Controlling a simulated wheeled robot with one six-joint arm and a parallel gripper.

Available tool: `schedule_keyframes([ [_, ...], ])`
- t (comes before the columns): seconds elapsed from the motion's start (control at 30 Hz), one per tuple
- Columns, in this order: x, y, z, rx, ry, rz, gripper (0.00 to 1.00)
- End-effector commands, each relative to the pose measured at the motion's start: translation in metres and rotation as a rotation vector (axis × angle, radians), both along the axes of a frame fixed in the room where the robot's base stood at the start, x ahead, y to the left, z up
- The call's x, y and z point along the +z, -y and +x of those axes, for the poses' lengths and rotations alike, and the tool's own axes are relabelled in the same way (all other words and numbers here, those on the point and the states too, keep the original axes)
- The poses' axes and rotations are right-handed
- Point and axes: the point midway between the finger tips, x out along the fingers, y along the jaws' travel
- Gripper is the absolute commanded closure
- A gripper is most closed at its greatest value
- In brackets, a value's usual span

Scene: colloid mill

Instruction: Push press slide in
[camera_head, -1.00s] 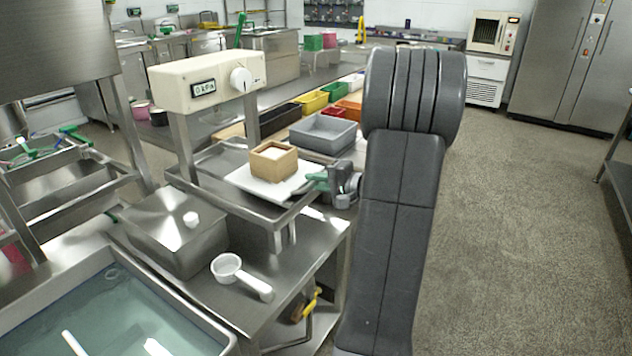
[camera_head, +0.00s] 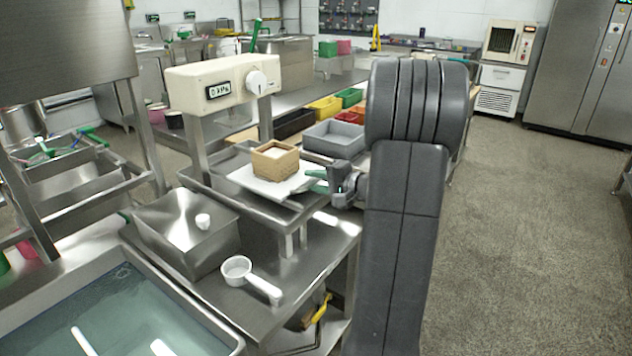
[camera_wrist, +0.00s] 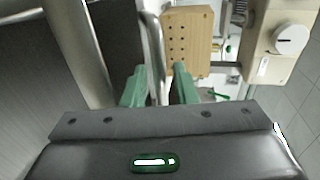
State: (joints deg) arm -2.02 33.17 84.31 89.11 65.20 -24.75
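The press has a cream head (camera_head: 222,80) with a dial and a "0 kPa" display, on steel posts over a steel tray (camera_head: 215,160). The box's holed side shows in the wrist view (camera_wrist: 188,42). My gripper (camera_head: 316,182) is at the plate's right end, low beside the tray; contact is unclear.
A steel box with a white knob (camera_head: 190,235) and a white scoop (camera_head: 245,275) stand in front of the press. A water basin (camera_head: 120,315) is at the lower left. A grey bin (camera_head: 335,140) and coloured bins stand behind. The floor at right (camera_head: 540,230) is clear.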

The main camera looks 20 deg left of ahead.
Motion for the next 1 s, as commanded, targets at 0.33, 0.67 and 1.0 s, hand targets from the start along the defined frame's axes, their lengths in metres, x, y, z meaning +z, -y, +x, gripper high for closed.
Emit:
schedule_keyframes([
  [0.33, 0.008, 0.033, -0.011, -0.005, 0.001, 0.0, 0.74],
  [0.67, 0.023, 0.101, -0.035, -0.005, 0.0, 0.0, 0.74],
  [1.0, 0.029, 0.127, -0.046, 0.0, 0.0, 0.0, 0.74],
])
